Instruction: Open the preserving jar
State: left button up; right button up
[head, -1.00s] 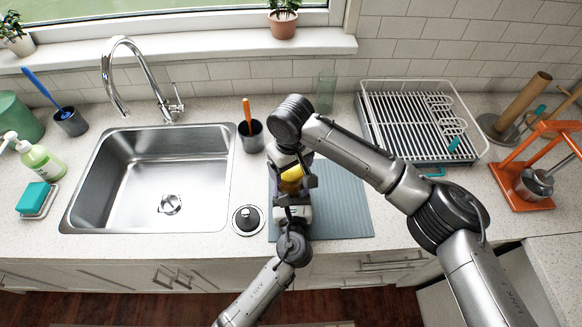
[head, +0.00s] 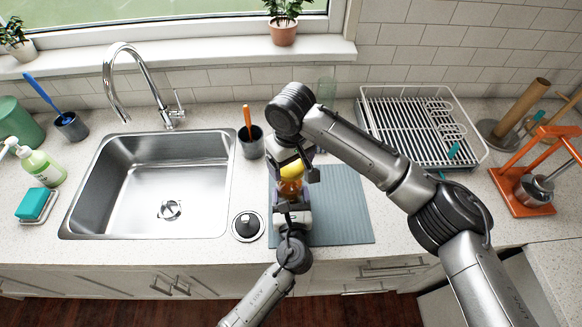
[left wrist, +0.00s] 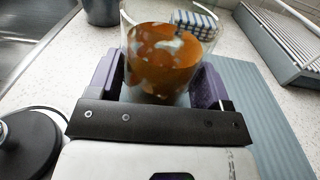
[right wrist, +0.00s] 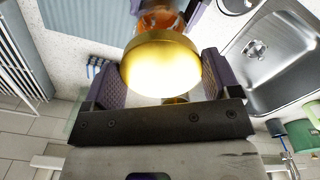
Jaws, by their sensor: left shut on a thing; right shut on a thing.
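The preserving jar (head: 290,187) is clear glass with orange contents and stands out in front of the drying mat's left part. My left gripper (head: 291,205) is shut around the jar's body; its purple fingers flank the glass in the left wrist view (left wrist: 162,85). The gold-yellow lid (head: 294,170) is at the jar's top. My right gripper (head: 298,165) comes from above and is shut on the lid, which shows between its fingers in the right wrist view (right wrist: 160,65). The lid hides the jar's mouth there, so I cannot tell whether they touch.
The sink (head: 160,185) lies to the left, with a round black-topped thing (head: 247,226) beside it. A grey cup (head: 250,142) stands behind. The grey-blue mat (head: 340,210) is clear on its right. A dish rack (head: 420,125) and orange stand (head: 515,190) are at right.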

pick_arm(q)
jog(key=o, duration=1.8)
jog(key=shift+c, duration=0.2)
